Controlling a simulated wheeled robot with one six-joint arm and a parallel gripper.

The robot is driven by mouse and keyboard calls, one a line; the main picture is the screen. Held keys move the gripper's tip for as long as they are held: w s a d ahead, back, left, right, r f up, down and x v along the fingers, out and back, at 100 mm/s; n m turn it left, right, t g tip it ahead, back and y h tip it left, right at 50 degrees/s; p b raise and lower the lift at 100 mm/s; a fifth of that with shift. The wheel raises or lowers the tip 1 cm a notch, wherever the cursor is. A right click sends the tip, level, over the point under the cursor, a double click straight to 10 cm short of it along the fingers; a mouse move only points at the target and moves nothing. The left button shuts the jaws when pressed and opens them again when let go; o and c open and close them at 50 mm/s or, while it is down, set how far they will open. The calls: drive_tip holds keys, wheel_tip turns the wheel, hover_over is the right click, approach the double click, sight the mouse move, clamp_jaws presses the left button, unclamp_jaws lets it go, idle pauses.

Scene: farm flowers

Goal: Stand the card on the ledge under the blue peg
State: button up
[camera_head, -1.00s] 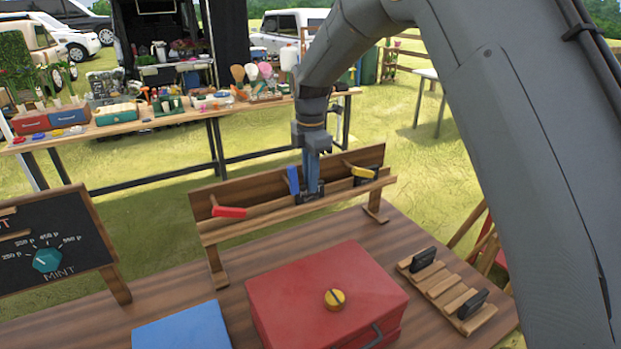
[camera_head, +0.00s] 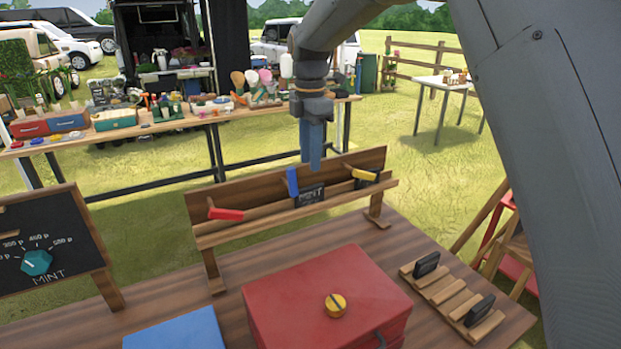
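A small dark card (camera_head: 311,195) lettered MINT stands on the ledge (camera_head: 270,221) of the wooden rack, leaning back a little. It is just right of and below the blue peg (camera_head: 292,182).
A red peg (camera_head: 226,214) is at the rack's left, and a yellow peg (camera_head: 361,174) is above another dark card (camera_head: 366,181) at right. A red box (camera_head: 290,290) and a slotted wooden holder (camera_head: 447,291) with two dark cards stand in front.

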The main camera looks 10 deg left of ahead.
drive_tip(key=shift+r+b, duration=0.5)
drive_tip(key=shift+r, duration=1.8)
drive_tip(key=s+d+f+m, duration=0.3)
drive_tip(key=d+f+m, duration=0.35)
drive_tip(key=d, duration=0.45)
drive_tip(key=s+d+f+m, duration=0.6)
drive_tip(key=s+d+m, duration=0.3)
drive_tip(key=s, duration=0.2)
drive_tip(key=s+d+f+m+t, duration=0.1)
drive_tip(key=s+d+f+m, duration=0.6)
drive_tip(key=s+d+m, duration=0.3)
drive_tip(key=shift+s+d, duration=0.15)
drive_tip(key=shift+s, duration=0.9)
